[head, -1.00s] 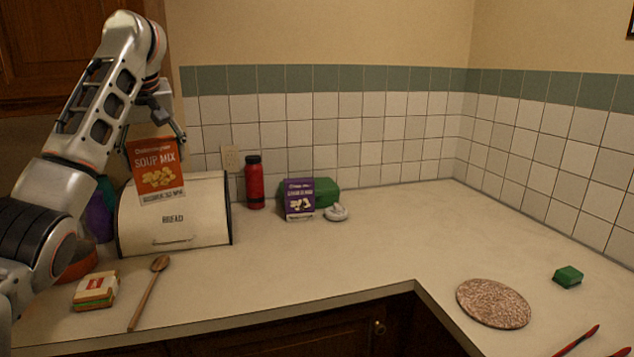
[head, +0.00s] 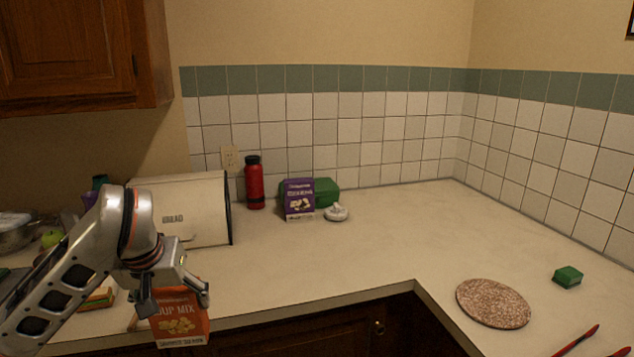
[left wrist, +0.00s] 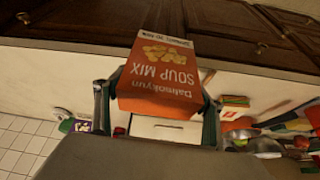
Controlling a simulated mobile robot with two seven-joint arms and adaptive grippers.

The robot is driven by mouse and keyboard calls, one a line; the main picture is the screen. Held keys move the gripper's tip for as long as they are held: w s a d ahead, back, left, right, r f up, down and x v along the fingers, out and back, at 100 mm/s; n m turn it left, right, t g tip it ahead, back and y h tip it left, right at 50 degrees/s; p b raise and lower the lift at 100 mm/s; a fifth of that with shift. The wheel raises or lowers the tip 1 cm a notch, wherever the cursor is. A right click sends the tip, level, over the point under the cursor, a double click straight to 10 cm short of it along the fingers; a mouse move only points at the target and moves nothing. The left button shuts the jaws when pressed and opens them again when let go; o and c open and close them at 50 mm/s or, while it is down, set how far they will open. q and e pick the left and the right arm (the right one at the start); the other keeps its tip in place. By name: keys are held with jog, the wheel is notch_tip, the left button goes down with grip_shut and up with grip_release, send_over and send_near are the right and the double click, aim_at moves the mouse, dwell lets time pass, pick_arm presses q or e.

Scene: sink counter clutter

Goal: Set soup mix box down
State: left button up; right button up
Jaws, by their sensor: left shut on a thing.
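The orange soup mix box (head: 180,326) is upright in the head view, at the lower left. My left gripper (head: 175,297) is shut on its upper part, a finger at each side. The box overlaps the counter's front edge and the cabinet front in the picture; no support shows under it. In the left wrist view the soup mix box (left wrist: 165,75) appears upside down between the fingers (left wrist: 155,115). My right gripper is not in view.
A bread box (head: 190,215) stands behind my left arm. A red bottle (head: 254,185), a purple box (head: 299,200) and a small white object (head: 336,212) stand along the back. A round speckled mat (head: 493,303) and green block (head: 568,277) lie right. The middle counter (head: 380,240) is clear.

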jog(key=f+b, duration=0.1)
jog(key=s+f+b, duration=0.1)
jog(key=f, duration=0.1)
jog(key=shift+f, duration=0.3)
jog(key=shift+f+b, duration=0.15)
jog(key=shift+b, duration=0.15)
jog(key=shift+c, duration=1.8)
pick_arm(q)
jog(key=s+d+f+m, duration=0.2)
jog(key=s+f, duration=0.7)
jog(key=f, duration=0.1)
jog(key=shift+s+d+h, duration=0.35)
jog(key=shift+s+h, duration=0.05)
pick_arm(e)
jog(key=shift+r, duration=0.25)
